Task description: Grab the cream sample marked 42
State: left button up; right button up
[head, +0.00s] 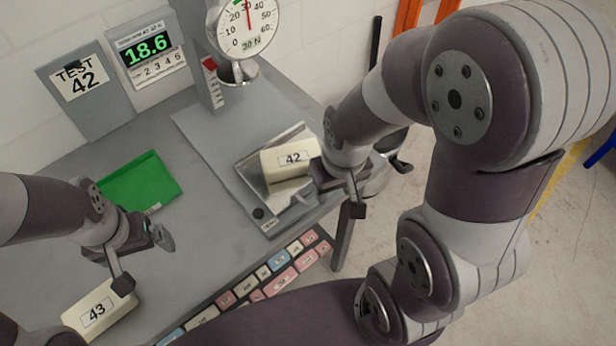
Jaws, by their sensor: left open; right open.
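The cream sample marked 42 (276,163) lies on a metal plate of the press, label facing up. My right gripper (357,196) is beside its right end and covers part of that end; I cannot tell whether they touch. The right gripper's fingers are open. A second cream sample marked 43 (97,308) lies at the lower left of the table. My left gripper (143,264) is open and empty above the table, just above and to the right of sample 43 in the picture.
The press (198,75) has a round dial (246,22) above the plate. A sign (83,88) reads TEST 42, next to a display (148,48) reading 18.6. A green tray (140,183) lies left. Pink, blue and cream blocks (282,283) line the front edge.

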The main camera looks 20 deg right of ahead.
aim_at(282, 163)
jog(key=i+l+z, duration=0.1)
jog(key=l, duration=0.25)
jog(key=i+l+z, duration=0.1)
jog(key=l, duration=0.25)
jog(key=i+l+z, duration=0.1)
jog(key=l, duration=0.25)
jog(key=i+l+z, duration=0.1)
jog(key=l, duration=0.25)
